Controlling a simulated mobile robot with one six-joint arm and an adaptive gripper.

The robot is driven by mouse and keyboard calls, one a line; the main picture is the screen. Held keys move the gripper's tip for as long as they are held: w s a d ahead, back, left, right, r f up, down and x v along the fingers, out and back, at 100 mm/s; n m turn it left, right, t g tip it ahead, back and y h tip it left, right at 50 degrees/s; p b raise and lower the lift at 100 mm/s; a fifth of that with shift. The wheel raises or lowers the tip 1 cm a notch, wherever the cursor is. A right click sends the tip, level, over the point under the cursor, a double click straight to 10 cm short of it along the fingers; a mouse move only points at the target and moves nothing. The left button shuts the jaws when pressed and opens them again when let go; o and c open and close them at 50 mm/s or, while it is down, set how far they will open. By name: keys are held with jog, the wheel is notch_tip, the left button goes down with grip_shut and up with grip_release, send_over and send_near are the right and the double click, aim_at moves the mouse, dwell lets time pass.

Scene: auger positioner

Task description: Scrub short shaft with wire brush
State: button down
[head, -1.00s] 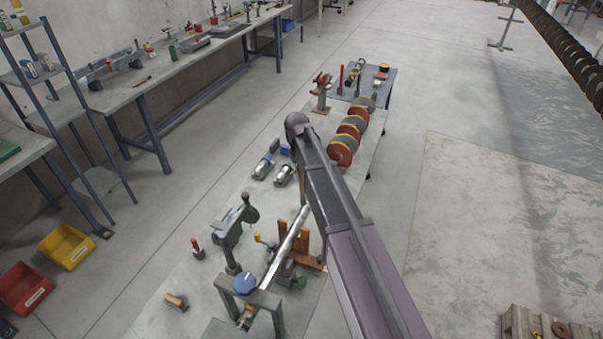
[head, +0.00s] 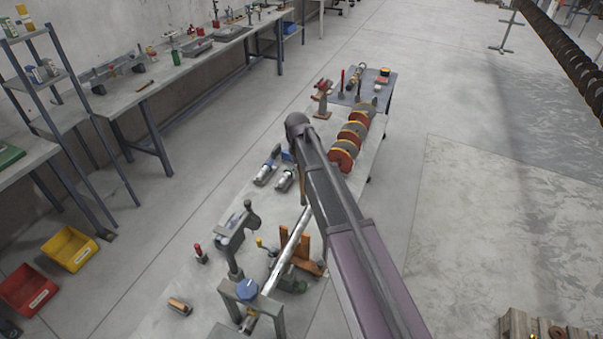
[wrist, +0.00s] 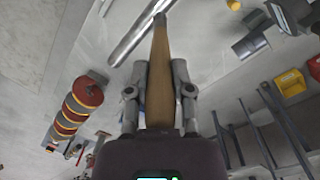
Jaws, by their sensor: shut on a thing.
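The short shaft (head: 289,245) is a bright metal bar lying slantwise across supports on the low work table. In the wrist view the shaft (wrist: 133,40) passes at the top, close to the far end of the wooden brush handle (wrist: 160,80). My gripper (wrist: 158,75) is shut on this handle, with one finger on each side. The brush's bristles are not clearly visible, and I cannot tell whether they touch the shaft. In the head view my arm hides the gripper.
A grey stand with a blue knob (head: 246,289) bears the shaft's near end. An orange-brown bracket (head: 298,249) is beside the shaft. Red and grey discs (head: 347,148) stand farther along the table. Yellow (head: 69,249) and red bins (head: 27,289) sit on the floor at left.

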notch_tip(320, 180, up, 3)
jog(key=p, duration=0.2)
jog(key=shift+a+p, duration=0.1)
jog(key=shift+p, duration=0.2)
jog(key=shift+f, duration=0.1)
dwell(0.4)
